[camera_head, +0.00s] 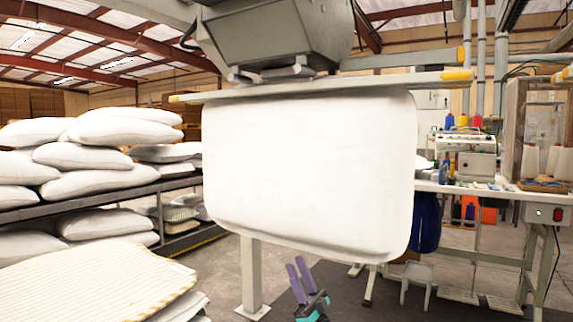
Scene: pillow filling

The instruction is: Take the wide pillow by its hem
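The wide pillow (310,170) is a large white panel with rounded lower corners. It hangs upright below a long pale bar (320,88) of the grey machine. Its top edge meets the bar, and its lower edge is free above the floor. My gripper (296,263) shows at the bottom centre, with two purple fingers pointing up and a teal and black body. The fingers are apart with nothing visible between them. The gripper appears lower than the pillow's bottom edge, apart from it in the picture.
A grey machine head (275,38) sits above the bar. A pale post (251,275) stands left of my gripper. Stacked white pillows (95,150) fill a dark rack at left, with a striped cushion (95,280) in front. A sewing bench (480,190) and white stool (417,278) stand at right.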

